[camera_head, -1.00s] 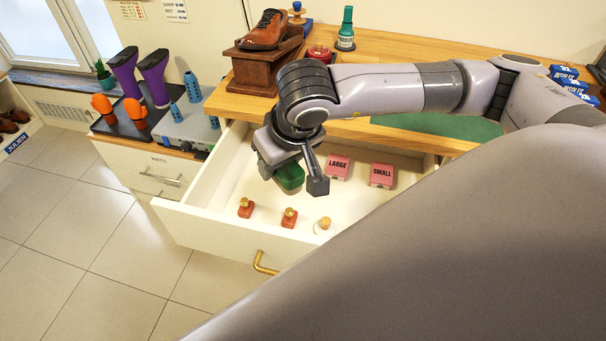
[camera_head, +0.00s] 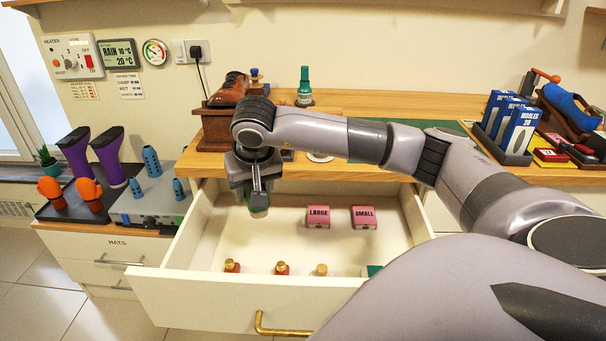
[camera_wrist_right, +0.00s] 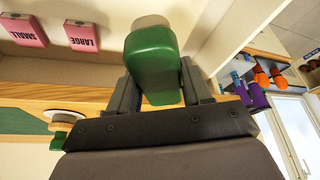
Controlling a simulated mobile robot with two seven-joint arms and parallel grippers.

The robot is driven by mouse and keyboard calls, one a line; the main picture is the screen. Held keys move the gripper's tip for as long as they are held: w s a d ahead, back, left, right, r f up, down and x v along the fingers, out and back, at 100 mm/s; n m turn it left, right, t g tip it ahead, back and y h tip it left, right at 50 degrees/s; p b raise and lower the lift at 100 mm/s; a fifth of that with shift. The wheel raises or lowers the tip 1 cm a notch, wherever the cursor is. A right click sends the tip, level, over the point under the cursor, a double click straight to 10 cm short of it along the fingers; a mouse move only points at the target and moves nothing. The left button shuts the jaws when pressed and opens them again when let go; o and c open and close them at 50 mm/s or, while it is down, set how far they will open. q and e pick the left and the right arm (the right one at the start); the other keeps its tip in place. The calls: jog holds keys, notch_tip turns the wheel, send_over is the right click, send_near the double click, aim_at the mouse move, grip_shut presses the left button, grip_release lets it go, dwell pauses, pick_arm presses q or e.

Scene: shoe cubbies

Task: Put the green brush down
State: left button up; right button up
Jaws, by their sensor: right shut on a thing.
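The green brush (camera_wrist_right: 153,62) is between the two fingers of my right gripper (camera_wrist_right: 160,88) in the right wrist view, with a pale end pointing away from the gripper. In the head view my right gripper (camera_head: 257,190) is shut on the brush (camera_head: 258,203) and hangs at the left rear part of the open drawer (camera_head: 240,300). The brush is mostly hidden by the gripper there. I cannot tell whether the brush touches the drawer floor. My left gripper is not in view.
Pink LARGE (camera_head: 318,217) and SMALL (camera_head: 364,217) boxes sit in the drawer. Several small knobbed items (camera_head: 282,268) and a green thing (camera_head: 373,270) are near its front. The drawer's middle is clear. A wooden counter (camera_head: 350,103) stands behind, holding a green bottle (camera_head: 304,86).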

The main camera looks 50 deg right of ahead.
jog(key=shift+w+d+f, duration=0.2)
jog(key=shift+d+f, duration=0.55)
jog(key=shift+f, duration=0.15)
notch_tip(320, 180, down, 12)
jog(key=shift+b, duration=0.6)
jog(key=shift+w+f, duration=0.15)
jog(key=shift+f, duration=0.1)
jog(key=shift+w+d+r, duration=0.1)
jog(key=shift+w+d, duration=0.05)
jog(key=shift+w, duration=0.2)
jog(key=shift+w+d+f, duration=0.25)
jog(key=shift+w+d, duration=0.1)
jog(key=shift+w, duration=0.3)
jog(key=shift+w+d+f, duration=0.2)
jog(key=shift+w+d, duration=0.1)
jog(key=shift+w, duration=0.35)
jog(key=shift+f, duration=0.2)
